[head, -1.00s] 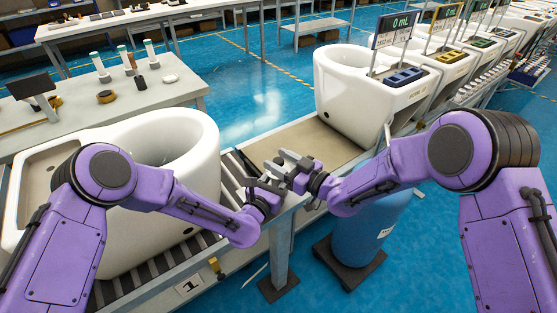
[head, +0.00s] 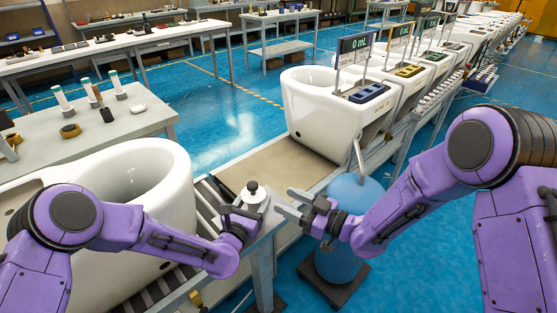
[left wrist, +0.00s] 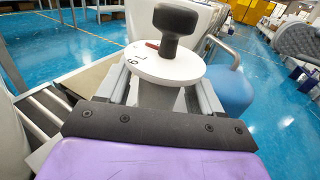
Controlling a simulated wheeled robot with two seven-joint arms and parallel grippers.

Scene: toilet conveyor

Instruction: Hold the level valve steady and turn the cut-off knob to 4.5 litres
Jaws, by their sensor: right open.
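The level valve (head: 253,200) is a pale round piece with a black cut-off knob (head: 252,187) on top. In the left wrist view its white dial (left wrist: 165,65) bears small black figures, too unclear to read surely, and a red mark under the black knob (left wrist: 172,28). My left gripper (head: 244,213) has a finger on each side of the valve's body, below the dial, and looks shut on it. The valve stands upright. My right gripper (head: 286,202) is open and empty, just right of the valve and apart from it, fingers pointing left.
A white toilet piece (head: 165,165) stands on rollers at left. Another toilet (head: 310,105) with a "0 mL" display (head: 354,43) stands at the belt's far end. A blue tank (head: 350,195) is below my right arm. A bench (head: 140,125) with small tools is at back left.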

